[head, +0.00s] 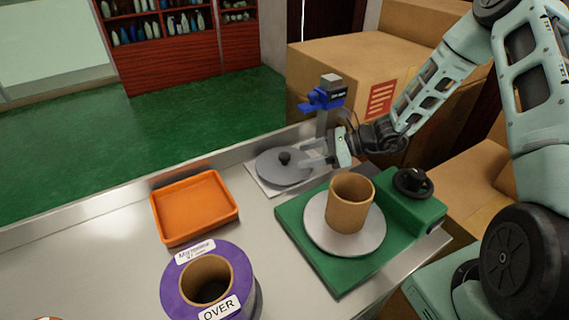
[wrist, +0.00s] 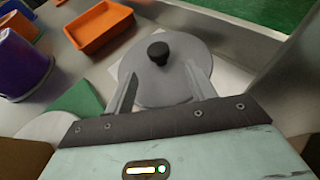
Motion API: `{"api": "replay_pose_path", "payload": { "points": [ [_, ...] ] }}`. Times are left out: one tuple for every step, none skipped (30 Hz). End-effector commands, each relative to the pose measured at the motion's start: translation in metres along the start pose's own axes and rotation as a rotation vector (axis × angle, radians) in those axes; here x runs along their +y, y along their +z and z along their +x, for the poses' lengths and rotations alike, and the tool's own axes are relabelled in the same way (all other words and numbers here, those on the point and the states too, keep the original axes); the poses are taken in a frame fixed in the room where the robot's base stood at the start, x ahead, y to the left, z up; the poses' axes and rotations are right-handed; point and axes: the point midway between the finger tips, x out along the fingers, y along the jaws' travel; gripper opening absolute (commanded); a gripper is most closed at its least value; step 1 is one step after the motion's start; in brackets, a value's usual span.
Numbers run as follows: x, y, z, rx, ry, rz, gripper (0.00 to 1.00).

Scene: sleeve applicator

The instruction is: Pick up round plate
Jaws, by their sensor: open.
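The round plate (head: 283,169) is a flat grey disc with a black knob on top. It lies on a white base at the back of the bench, left of a post with a blue clamp. My gripper (head: 313,153) is at the plate's right side, with its fingers pointing toward the knob. In the wrist view my gripper (wrist: 160,85) is open and empty. Its two fingers stand apart over the near part of the round plate (wrist: 165,90), with the knob beyond and between the fingertips. I cannot tell whether the fingers touch the plate.
The blue clamp on its post (head: 325,95) stands close behind my gripper. A green machine (head: 320,255) with a brown cardboard tube (head: 349,203) on its disc is in front. An orange tray (head: 194,207) and a purple roll (head: 180,285) are at left. Boxes (head: 345,75) stand behind.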

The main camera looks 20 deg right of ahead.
Motion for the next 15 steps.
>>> {"api": "replay_pose_path", "payload": {
  "points": [
    [0.000,0.001,0.003,0.000,0.001,0.000,0.55],
    [0.000,0.001,0.005,-0.001,0.001,0.000,0.55],
    [0.000,0.002,0.009,-0.001,0.001,0.000,0.55],
    [0.000,0.003,0.012,-0.001,0.002,0.000,0.55],
    [0.001,0.004,0.017,-0.001,0.003,0.000,0.55],
    [0.001,0.005,0.023,-0.001,0.004,0.000,0.55],
    [0.001,0.006,0.028,-0.001,0.003,0.000,0.55],
    [0.001,0.007,0.033,-0.001,0.004,-0.001,0.55],
    [0.000,0.006,0.038,-0.001,0.003,0.000,0.55],
    [0.000,0.006,0.042,-0.001,0.002,0.001,0.55],
    [0.001,0.005,0.045,-0.001,0.003,0.000,0.55],
    [0.001,0.005,0.049,-0.001,0.003,-0.001,0.55],
    [0.000,0.005,0.051,0.000,0.001,-0.001,0.55],
    [0.000,0.005,0.052,0.000,0.000,-0.001,0.55],
    [0.000,0.005,0.053,0.000,0.000,-0.001,0.55]
  ]
}}
